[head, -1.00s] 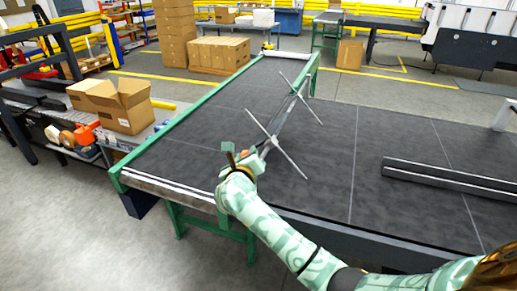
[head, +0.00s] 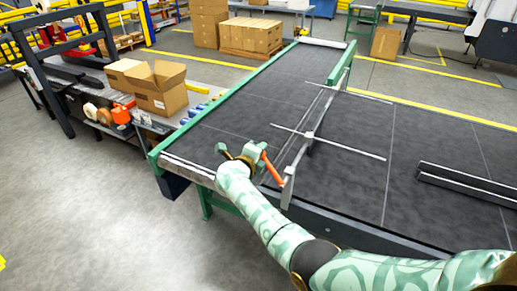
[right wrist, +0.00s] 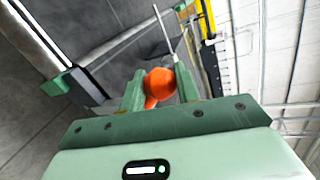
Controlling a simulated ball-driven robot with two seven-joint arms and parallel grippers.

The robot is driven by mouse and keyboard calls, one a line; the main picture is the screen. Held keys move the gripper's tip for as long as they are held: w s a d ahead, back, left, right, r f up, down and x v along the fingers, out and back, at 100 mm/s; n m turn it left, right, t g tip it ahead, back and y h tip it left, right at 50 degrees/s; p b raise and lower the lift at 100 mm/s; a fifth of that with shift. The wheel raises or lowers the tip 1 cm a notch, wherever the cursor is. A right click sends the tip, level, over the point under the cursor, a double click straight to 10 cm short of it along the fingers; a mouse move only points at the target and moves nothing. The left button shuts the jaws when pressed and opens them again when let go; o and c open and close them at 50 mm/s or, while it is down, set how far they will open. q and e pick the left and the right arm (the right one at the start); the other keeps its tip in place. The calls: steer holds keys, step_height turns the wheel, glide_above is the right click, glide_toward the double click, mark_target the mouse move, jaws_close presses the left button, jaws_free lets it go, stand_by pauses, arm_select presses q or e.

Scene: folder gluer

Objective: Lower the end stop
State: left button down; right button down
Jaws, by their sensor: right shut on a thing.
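The end stop (head: 309,137) is a long thin metal bar with two thin cross rods over the dark conveyor belt in the head view. Its cross rods lie at a shallow slant. An orange handle (head: 270,167) is near its front end, by the belt's front edge. My right gripper (head: 240,158) is at this handle. In the right wrist view the orange handle's round end (right wrist: 160,83) sits between the two green fingers of my right gripper (right wrist: 160,95), which is shut on it. My left gripper is not in view.
The belt (head: 235,110) has green side rails (head: 220,98). A dark metal bar (head: 465,183) lies on the belt at right. Stacked cartons (head: 250,35) stand behind.

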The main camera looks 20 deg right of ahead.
steer(key=shift+a+f, duration=0.1)
steer(key=shift+f, duration=0.1)
stand_by(0.4)
steer(key=c, duration=1.3)
jaws_free()
steer(key=shift+o, duration=1.4)
steer(key=shift+w+a, duration=0.1)
steer(key=shift+w, duration=0.1)
